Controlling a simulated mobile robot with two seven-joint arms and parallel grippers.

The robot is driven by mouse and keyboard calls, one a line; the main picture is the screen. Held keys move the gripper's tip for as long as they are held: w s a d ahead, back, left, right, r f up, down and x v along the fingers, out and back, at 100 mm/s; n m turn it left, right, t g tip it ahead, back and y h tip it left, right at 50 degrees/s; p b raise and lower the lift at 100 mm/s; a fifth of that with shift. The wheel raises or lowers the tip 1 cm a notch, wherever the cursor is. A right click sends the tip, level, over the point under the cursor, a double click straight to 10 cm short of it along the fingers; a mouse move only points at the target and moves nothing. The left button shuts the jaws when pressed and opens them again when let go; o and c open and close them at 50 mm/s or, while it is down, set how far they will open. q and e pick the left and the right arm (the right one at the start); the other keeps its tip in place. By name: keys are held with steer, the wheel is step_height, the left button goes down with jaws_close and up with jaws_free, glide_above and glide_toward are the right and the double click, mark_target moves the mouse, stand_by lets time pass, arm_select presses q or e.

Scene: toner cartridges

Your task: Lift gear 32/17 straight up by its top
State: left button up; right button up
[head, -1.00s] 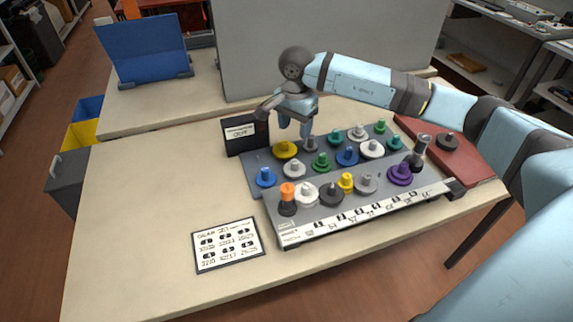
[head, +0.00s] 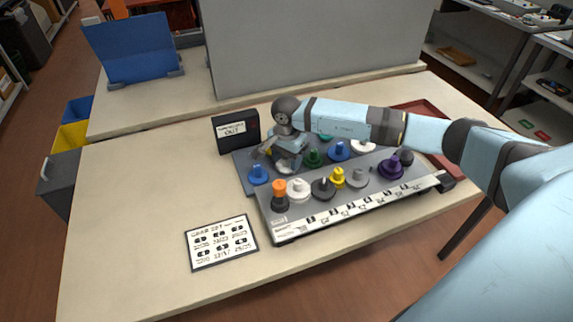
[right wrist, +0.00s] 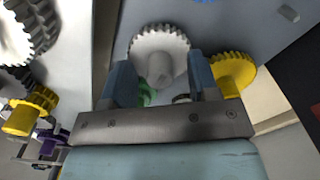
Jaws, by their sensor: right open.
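A light grey gear with a raised centre hub (head: 285,168) sits on the grey board, mostly covered by my right gripper in the head view. In the right wrist view the same pale toothed gear (right wrist: 158,48) lies between and just beyond my open fingers. My right gripper (right wrist: 162,70) is open and empty, its fingers on either side of the hub, not visibly touching it. It also shows in the head view (head: 284,162), low over the board. No number is readable on any gear, so I cannot tell which is 32/17. My left gripper is not in view.
Close neighbours are a yellow gear (right wrist: 234,73), a blue gear (head: 258,175) and a green gear (head: 313,157). The front rack (head: 350,212) holds several gears and an orange-topped piece (head: 280,193). A black box (head: 236,130) stands behind left; a printed card (head: 221,243) lies front left.

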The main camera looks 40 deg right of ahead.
steer(key=c, duration=1)
